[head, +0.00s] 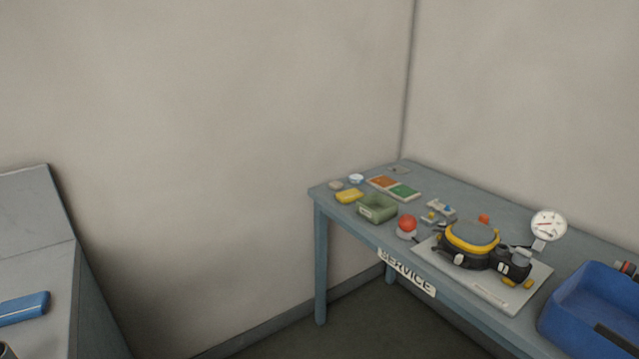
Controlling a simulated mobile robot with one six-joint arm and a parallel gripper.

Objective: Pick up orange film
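An orange film (382,183) lies flat near the far left end of the blue-grey service table (317,206). It looks like a small orange sheet in a pale holder, side by side with a green sheet (404,192). Nothing covers it in the head view. My gripper does not show in this view.
A black and yellow mask (470,242), a gauge (548,225) and a blue bin (590,306) are further right. Walls close the corner behind.

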